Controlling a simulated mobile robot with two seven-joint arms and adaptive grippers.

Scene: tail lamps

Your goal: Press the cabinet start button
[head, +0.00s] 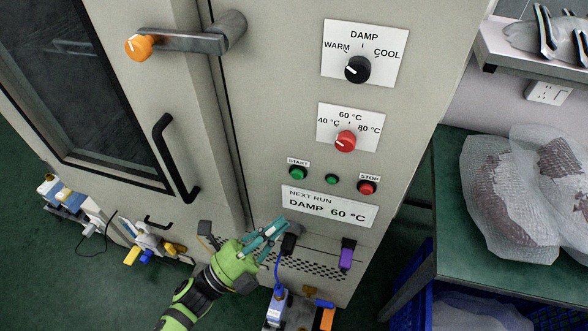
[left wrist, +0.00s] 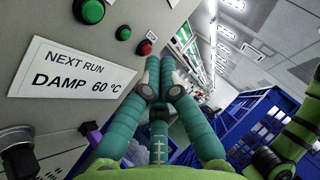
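The green start button (head: 298,174) is on the cabinet (head: 270,90) front under a START label, and it also shows at the top left of the left wrist view (left wrist: 89,11). A small green lamp (head: 331,179) and the red stop button (head: 367,187) are to its right. My left gripper (head: 284,225) has teal fingers closed together with nothing between them. In the head view its tips are below the start button, by the lower left of the "DAMP 60 °C" sign (head: 330,206), apart from the button. My right gripper is out of view.
Black (head: 357,69) and red (head: 345,141) knobs sit above the buttons. A door handle (head: 175,157) and an orange-tipped lever (head: 140,46) stick out at left. A dark key-like knob (head: 290,243) is close to my fingers. A table (head: 450,190) with bagged parts stands at right.

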